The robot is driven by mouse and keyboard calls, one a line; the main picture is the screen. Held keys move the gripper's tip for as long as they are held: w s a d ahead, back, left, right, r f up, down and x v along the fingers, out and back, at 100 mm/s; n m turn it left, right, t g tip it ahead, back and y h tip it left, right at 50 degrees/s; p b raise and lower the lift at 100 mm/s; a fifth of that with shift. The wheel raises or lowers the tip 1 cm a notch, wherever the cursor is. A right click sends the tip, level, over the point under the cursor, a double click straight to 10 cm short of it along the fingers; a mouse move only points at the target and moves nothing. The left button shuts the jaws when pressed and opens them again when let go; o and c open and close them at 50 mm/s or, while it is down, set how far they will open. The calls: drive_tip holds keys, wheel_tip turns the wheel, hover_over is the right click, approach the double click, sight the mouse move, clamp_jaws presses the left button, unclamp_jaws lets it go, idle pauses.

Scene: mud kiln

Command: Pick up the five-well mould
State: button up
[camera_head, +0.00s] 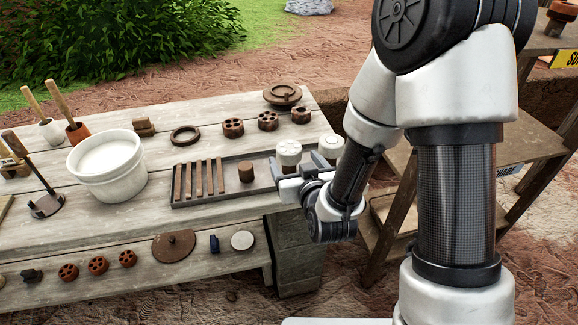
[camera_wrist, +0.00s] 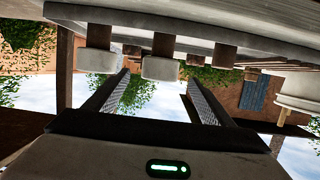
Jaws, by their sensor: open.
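Several small brown round pieces with holes in their tops could be the five-well mould; I cannot count the wells for sure. On the tabletop stand a left one (camera_head: 232,128), a middle one (camera_head: 268,121) and a right one (camera_head: 301,116). Similar flat holed discs (camera_head: 98,265) lie on the lower shelf. My gripper (camera_head: 279,178) is at the tabletop's front right, by the dark tray's right end, apart from these pieces. In the wrist view, which is upside down, its two fingers (camera_wrist: 158,80) are spread with nothing between them.
The dark tray (camera_head: 208,203) holds brown bars and a small cylinder (camera_head: 246,172). White-topped brown pieces (camera_head: 289,152) stand close to my gripper and show in the wrist view (camera_wrist: 160,68). A white bucket (camera_head: 107,165), a ring (camera_head: 185,135) and a lidded disc (camera_head: 282,95) are also there.

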sight(292, 157)
drive_tip(key=b+x, duration=0.1)
drive_tip(key=b, duration=0.1)
drive_tip(key=b+x, duration=0.1)
drive_tip(key=b, duration=0.1)
drive_tip(key=shift+f, duration=0.3)
drive_tip(key=x, duration=0.2)
drive_tip(key=shift+w+a+r, duration=0.15)
drive_tip(key=shift+w+r, duration=0.05)
drive_tip(key=shift+w, duration=0.15)
drive_tip(key=x, duration=0.6)
drive_tip(key=shift+c, duration=0.2)
drive_tip(key=c, duration=1)
